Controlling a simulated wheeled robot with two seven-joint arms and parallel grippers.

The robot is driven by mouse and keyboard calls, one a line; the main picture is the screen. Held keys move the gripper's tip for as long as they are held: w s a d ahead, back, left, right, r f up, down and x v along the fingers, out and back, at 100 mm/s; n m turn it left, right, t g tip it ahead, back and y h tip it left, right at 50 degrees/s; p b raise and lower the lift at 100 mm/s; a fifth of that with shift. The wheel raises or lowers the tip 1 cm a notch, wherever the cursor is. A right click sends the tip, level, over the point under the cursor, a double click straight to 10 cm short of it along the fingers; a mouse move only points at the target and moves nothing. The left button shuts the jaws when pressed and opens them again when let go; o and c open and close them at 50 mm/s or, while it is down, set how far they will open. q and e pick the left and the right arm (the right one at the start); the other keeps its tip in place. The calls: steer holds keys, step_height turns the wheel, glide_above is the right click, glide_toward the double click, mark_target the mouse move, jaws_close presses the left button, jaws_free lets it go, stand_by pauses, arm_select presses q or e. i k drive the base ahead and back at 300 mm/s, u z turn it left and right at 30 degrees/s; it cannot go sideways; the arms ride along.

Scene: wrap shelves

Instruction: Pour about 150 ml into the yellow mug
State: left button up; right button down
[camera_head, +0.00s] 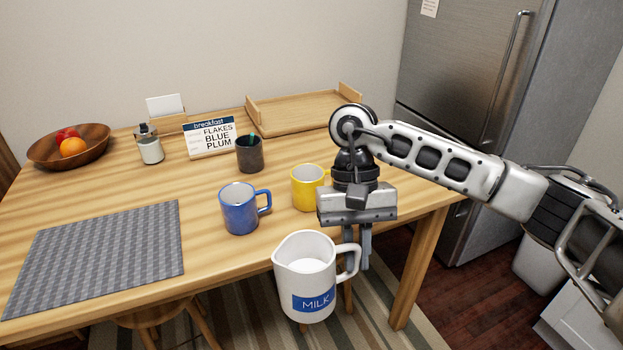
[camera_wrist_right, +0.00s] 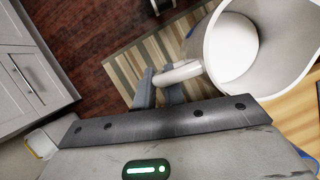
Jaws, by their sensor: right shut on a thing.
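A white pitcher labelled MILK (camera_head: 305,277) hangs in the air in front of the table's front edge, roughly upright. My right gripper (camera_head: 357,250) is shut on its handle. In the right wrist view the fingers (camera_wrist_right: 160,90) close on the handle, and white milk (camera_wrist_right: 232,48) shows inside the pitcher (camera_wrist_right: 290,62). The yellow mug (camera_head: 305,190) stands upright on the table, behind the pitcher and left of my right gripper's body, which is close to its right side. Its handle is partly hidden. My left gripper is not in view.
A blue mug (camera_head: 238,210) stands left of the yellow mug. A dark cup (camera_head: 250,155), a breakfast sign (camera_head: 210,138), a small jar (camera_head: 149,148), a fruit bowl (camera_head: 95,150) and a wooden tray (camera_head: 300,115) stand farther back. A grey placemat (camera_head: 95,255) lies at front left.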

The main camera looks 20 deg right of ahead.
mark_target(305, 178)
steer(key=k, duration=0.55)
steer(key=z, duration=1.1)
steer(key=i, duration=0.9)
steer(key=u, duration=2.05)
